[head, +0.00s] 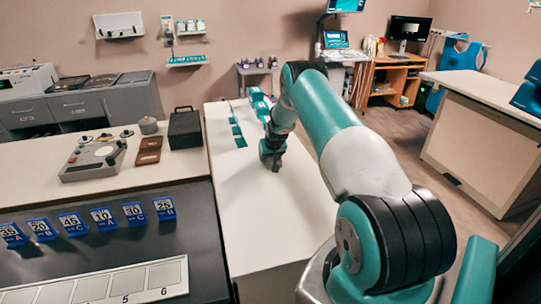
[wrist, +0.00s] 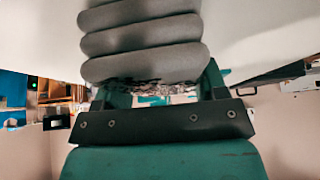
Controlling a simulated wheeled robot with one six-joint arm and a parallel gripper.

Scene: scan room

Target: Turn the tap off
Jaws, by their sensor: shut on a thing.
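My gripper (head: 272,158) is at the end of the teal arm, low over the long white counter (head: 285,205), pointing down. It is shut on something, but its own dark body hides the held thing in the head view. In the wrist view, a large grey ribbed shape (wrist: 145,45) fills the top middle, in front of the black plate with screws. I cannot tell whether this shape is part of my gripper or the held thing. No tap can be made out clearly in either view.
Teal items (head: 237,130) lie along the counter's left edge, behind and left of my gripper. A black case (head: 185,128) and a grey control panel (head: 94,158) stand on the left worktop. Blue numbered blocks (head: 102,217) line the dark surface in front. The counter's near part is clear.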

